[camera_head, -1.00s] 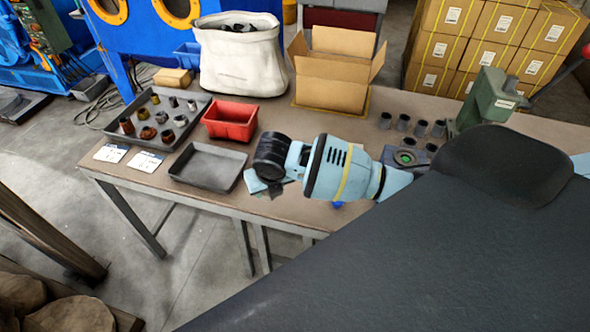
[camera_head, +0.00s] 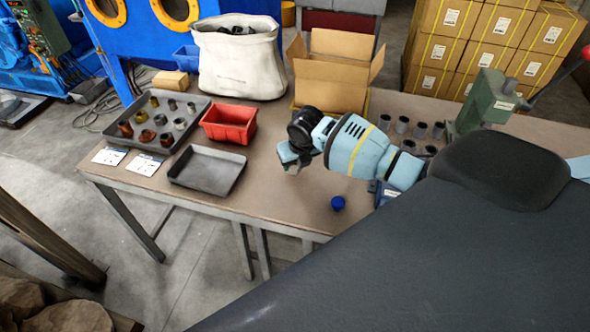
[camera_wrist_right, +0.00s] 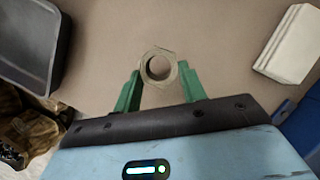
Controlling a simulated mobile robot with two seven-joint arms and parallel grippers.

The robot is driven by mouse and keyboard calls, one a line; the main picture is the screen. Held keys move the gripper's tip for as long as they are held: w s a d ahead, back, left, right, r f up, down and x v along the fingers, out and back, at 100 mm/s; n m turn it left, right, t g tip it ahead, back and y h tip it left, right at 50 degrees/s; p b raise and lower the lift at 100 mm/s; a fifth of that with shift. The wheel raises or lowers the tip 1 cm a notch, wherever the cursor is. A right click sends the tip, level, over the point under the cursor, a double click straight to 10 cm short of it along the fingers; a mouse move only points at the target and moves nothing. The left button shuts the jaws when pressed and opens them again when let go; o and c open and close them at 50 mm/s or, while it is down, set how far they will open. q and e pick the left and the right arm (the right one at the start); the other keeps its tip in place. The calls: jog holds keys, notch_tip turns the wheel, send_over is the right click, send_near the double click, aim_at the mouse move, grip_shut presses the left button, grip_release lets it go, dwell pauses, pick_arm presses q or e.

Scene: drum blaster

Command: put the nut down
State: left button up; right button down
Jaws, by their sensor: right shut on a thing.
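A grey-brown metal nut (camera_wrist_right: 174,73) with a round hole sits between the green fingertips of my right gripper (camera_wrist_right: 160,70) in the right wrist view. The gripper is shut on it, and tabletop shows behind and around the nut. In the head view, my right gripper (camera_head: 290,158) is over the middle of the workbench (camera_head: 275,195), right of the empty grey tray (camera_head: 208,170). The nut cannot be made out there. I cannot tell its exact height above the bench. My left gripper is not in view.
A red bin (camera_head: 229,123) and a parts tray (camera_head: 185,151) with several fittings stand left. An open cardboard box (camera_head: 331,84) is behind the gripper. A blue round object (camera_head: 338,203) lies near the front edge.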

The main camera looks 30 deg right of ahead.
aim_at(296, 168)
notch_tip(296, 168, down, 3)
jog(key=shift+s+a+r, duration=0.1)
jog(key=shift+a, duration=0.05)
jog(key=shift+f, duration=0.2)
jog(key=c, duration=0.8)
grip_release()
